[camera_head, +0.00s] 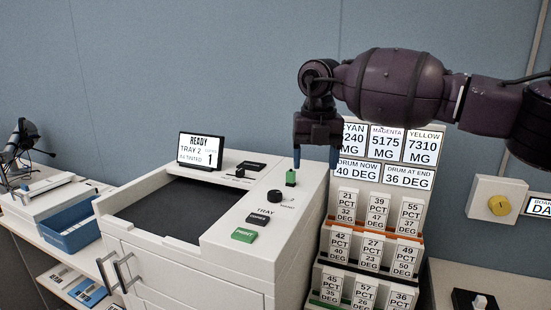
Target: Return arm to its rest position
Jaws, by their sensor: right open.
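My right arm (400,85), dark purple, comes in from the right. Its gripper (315,159) points down with two blue-tipped fingers spread apart, and nothing shows between them. It hangs over the right back part of the white machine, in front of the readout boards. A small green piece (291,177) stands on the machine top just below and left of the fingers; the gripper looks apart from it. My left gripper is not recognisable in this view.
The white printer-like machine (262,252) has a "READY, TRAY 2" screen (200,151), a black knob (274,197) and a green PRINT button (244,235). A rack of labelled cartridges (346,208) stands right. A yellow knob (499,205) is on the wall. A blue bin (72,240) is left.

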